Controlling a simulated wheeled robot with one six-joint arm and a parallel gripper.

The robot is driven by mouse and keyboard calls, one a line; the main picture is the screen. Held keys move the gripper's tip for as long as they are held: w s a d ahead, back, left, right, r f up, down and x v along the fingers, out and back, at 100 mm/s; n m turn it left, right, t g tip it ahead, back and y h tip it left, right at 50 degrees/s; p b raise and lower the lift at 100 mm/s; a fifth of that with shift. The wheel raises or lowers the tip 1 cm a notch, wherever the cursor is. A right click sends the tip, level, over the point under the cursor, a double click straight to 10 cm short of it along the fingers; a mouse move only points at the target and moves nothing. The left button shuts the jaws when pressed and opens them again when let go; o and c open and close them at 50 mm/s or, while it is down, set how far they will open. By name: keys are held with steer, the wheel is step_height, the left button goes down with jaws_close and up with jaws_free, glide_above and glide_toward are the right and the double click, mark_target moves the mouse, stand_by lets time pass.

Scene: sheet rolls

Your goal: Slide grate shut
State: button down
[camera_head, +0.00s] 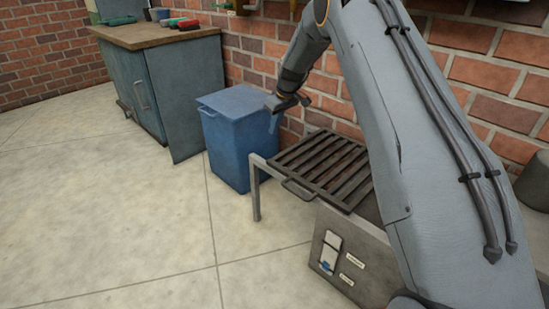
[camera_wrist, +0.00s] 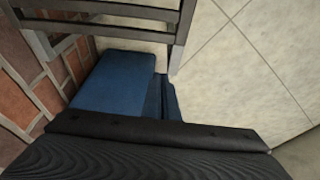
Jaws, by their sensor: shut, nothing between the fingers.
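The dark slatted grate (camera_head: 322,166) lies flat on a light metal frame (camera_head: 256,190) in the head view, extending left of the grey box (camera_head: 375,262). Its handle (camera_head: 297,191) is on the near edge. Part of the grate also shows at the top of the wrist view (camera_wrist: 105,12). My gripper (camera_head: 273,122) is shut and empty, apart from the grate, beyond its far left corner and near the blue bin. My arm hides the right part of the box and the grate's right end.
The blue bin (camera_head: 238,140) stands left of the frame and fills the middle of the wrist view (camera_wrist: 118,82). A brick wall (camera_head: 258,45) runs behind. A cabinet (camera_head: 175,95) with several items on top stands at the back left. The floor in front is clear.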

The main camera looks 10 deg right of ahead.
step_height(320, 180, down, 10)
steer(key=b, duration=0.2)
steer(key=shift+w+d+f+b, duration=0.15)
steer(key=shift+w+f+b, duration=0.1)
steer(key=shift+w+b, duration=0.15)
stand_by(0.4)
